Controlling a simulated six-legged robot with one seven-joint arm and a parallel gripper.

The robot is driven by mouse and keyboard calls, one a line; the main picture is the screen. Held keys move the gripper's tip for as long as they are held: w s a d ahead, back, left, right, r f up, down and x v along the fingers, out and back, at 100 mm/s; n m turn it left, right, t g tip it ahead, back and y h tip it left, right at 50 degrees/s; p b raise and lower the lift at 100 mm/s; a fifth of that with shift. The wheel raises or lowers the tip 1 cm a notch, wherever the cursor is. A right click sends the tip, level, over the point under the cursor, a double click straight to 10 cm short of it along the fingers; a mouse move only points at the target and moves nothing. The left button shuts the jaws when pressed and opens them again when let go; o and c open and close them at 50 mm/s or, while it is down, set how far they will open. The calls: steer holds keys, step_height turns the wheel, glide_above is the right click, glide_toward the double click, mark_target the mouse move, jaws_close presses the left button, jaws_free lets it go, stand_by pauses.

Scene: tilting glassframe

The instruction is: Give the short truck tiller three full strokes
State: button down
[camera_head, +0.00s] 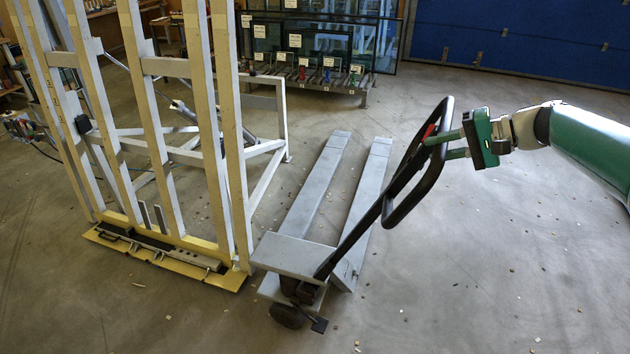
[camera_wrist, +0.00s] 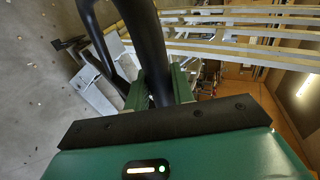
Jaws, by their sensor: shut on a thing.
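The pallet truck's short tiller (camera_head: 372,217) is a black bar with a looped handle, leaning up and to the right from the truck's base. The grey pallet truck (camera_head: 293,255) stands on the floor with its two forks pointing away. My gripper (camera_head: 446,146) reaches in from the right, and its green fingers are shut on the upper part of the tiller's loop. In the wrist view, the black tiller tube (camera_wrist: 152,50) runs between the two green fingers. The exact contact is partly hidden by the tube.
A tall tilting frame (camera_head: 190,130) with pale slats stands close on the left, on a yellow-edged base (camera_head: 165,258). A rack with glass panes (camera_head: 320,50) is at the back, near a blue door (camera_head: 520,40). The floor on the right is open, with small scattered chips.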

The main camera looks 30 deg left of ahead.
steer(key=a+r, duration=0.3)
steer(key=a, duration=0.6)
steer(key=shift+s, duration=0.1)
stand_by(0.3)
steer(key=a+r, duration=0.2)
steer(key=a, duration=0.7)
steer(key=shift+a, duration=0.15)
steer(key=shift+s+r, duration=0.1)
steer(key=a, duration=0.9)
steer(key=shift+s+a+r, duration=0.15)
steer(key=shift+a+r, duration=0.25)
steer(key=shift+r, duration=0.05)
steer(key=c, duration=1)
jaws_free()
